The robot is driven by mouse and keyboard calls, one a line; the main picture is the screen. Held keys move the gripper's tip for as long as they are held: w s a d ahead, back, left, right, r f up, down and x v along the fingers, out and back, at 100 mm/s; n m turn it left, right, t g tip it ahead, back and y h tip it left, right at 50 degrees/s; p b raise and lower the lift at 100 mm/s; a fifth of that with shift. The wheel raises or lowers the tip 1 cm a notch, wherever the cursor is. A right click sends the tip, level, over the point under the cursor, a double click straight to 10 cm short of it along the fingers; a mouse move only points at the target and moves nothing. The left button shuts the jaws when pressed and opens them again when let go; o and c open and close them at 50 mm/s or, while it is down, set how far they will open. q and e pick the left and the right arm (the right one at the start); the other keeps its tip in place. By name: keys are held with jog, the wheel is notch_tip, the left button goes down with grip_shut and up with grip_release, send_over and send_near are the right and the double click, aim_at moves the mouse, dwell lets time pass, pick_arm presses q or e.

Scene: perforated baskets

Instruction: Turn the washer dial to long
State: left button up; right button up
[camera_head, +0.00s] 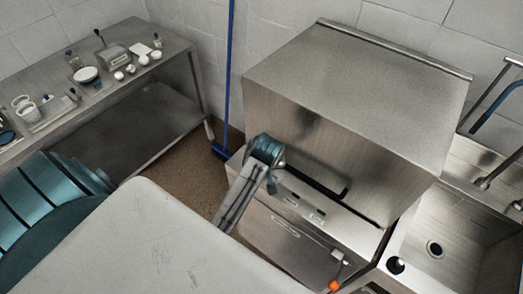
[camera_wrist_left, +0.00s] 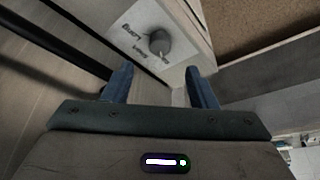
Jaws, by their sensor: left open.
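The washer (camera_head: 350,90) is a large stainless steel box at centre right in the head view, with a control panel strip (camera_head: 330,220) along its front. In the left wrist view, the washer dial (camera_wrist_left: 159,42) is a round grey knob on a pale panel with dark lettering around it; one label to its left reads "Long". The dial's pointer is too small to read. My left gripper (camera_wrist_left: 160,76) is open; its two blue fingers are apart and empty, with the dial beyond and between them. In the head view my arm hides the dial and the gripper's fingertips.
A steel table (camera_head: 165,50) with bowls, cups and small items stands at the left. A sink (camera_head: 440,240) adjoins the washer at the right. A blue pole (camera_head: 229,75) stands between table and washer. Brown floor (camera_head: 200,180) shows in the gap.

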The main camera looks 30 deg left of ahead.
pick_arm(q)
jog(key=p+x, duration=0.1)
jog(key=x, duration=0.7)
jog(key=shift+p, duration=0.4)
jog(key=c, duration=1)
